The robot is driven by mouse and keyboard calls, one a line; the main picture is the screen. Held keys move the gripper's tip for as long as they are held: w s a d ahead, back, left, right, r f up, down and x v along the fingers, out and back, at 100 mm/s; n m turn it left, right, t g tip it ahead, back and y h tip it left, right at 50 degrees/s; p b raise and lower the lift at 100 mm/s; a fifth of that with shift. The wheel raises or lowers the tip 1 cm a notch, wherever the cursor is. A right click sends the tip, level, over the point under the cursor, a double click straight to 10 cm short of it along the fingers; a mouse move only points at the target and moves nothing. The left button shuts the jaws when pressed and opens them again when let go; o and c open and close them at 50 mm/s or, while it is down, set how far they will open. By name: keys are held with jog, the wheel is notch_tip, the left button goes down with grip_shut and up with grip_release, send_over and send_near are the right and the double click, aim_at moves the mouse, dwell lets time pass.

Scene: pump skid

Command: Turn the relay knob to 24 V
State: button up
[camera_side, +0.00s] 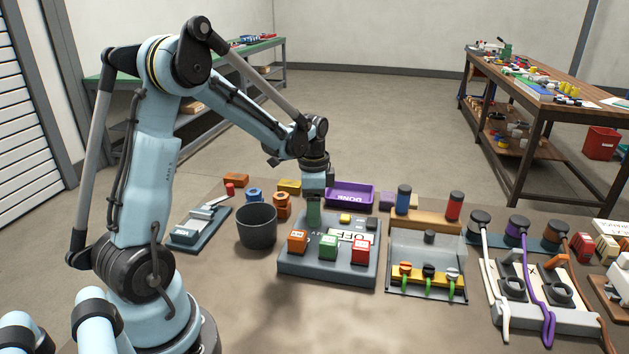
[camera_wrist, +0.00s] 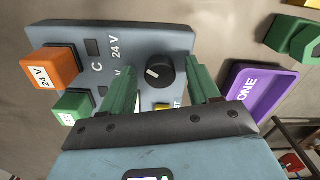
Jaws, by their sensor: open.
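A "24 V" print (camera_wrist: 115,48) is on the panel left of the knob. My gripper (camera_side: 313,212) is above the panel's back part, pointing down. In the wrist view its green fingers are open, one on each side of the knob, with visible gaps to it. In the side view the fingers hide the knob.
On the panel stand an orange block (camera_side: 297,242) marked 24 V, a green block (camera_side: 328,246) and a red block (camera_side: 361,250). A dark bucket (camera_side: 257,227) is left, a purple tray (camera_side: 350,194) behind, and a tray with levers (camera_side: 428,264) right.

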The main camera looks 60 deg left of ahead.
jog(key=shift+r, duration=0.1)
notch_tip(320, 180, up, 12)
dwell(0.6)
jog(key=s+d+f+n+t, duration=0.1)
jog(key=s+d+n+t, duration=0.2)
jog(key=d, duration=0.5)
jog(key=s+d+f+n+t, duration=0.1)
jog(key=s+d+n+t, duration=0.2)
jog(key=d, duration=0.6)
jog(key=shift+s+f+t, duration=0.2)
jog(key=shift+s+t, duration=0.4)
jog(key=shift+s, duration=0.3)
